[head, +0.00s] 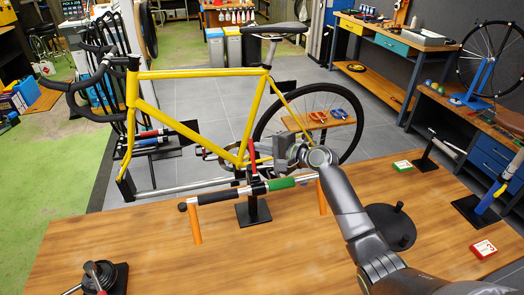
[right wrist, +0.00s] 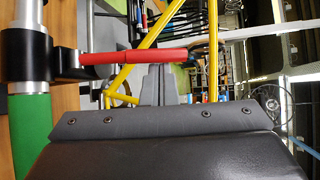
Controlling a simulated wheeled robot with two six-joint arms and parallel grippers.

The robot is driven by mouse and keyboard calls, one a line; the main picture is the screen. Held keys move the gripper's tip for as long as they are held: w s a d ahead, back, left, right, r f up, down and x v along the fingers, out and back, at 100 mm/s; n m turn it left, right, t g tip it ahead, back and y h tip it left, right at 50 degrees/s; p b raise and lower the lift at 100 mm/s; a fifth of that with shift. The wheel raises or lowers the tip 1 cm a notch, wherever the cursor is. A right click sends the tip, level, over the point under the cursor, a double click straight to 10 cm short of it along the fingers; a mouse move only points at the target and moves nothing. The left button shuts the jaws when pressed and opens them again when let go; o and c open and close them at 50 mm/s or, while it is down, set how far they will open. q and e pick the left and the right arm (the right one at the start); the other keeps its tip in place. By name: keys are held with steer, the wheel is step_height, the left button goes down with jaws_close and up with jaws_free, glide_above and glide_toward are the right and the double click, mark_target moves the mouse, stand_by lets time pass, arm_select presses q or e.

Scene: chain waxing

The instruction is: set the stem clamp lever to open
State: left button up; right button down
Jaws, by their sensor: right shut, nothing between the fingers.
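A stem clamp (head: 254,188) holds a horizontal bar with black and green sleeves (head: 282,184) above a black base plate on the wooden bench. Its red lever (head: 251,155) stands upright from the clamp. In the right wrist view the red lever (right wrist: 135,57) extends rightward from the black clamp (right wrist: 38,55), above the green sleeve (right wrist: 30,135). My right gripper (head: 265,147) is shut and empty, close to the lever's right side in the head view. Its grey fingers (right wrist: 155,85) show just below the lever; I cannot tell whether they touch. My left gripper is not in view.
A yellow bicycle frame (head: 190,74) stands behind the bench. A round black stand (head: 397,228) is to the right of my arm, with red (head: 483,249) and green (head: 402,166) boxes nearby. A black tool with a red handle (head: 98,278) sits at front left. The middle front of the bench is clear.

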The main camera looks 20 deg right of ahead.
mark_target(251, 148)
steer(key=s+n+t+y+b, duration=0.1)
steer(key=s+b, duration=0.1)
steer(key=b, duration=0.2)
steer(key=s+n+t+b, duration=0.1)
steer(key=s+b, duration=0.1)
steer(key=b, duration=0.3)
steer(key=shift+t+y, duration=0.4)
steer(key=shift+s+r+n+t+b, duration=0.15)
steer(key=shift+s+n+t+b, duration=0.15)
steer(key=shift+b, duration=0.6)
steer(key=shift+w+r, duration=0.1)
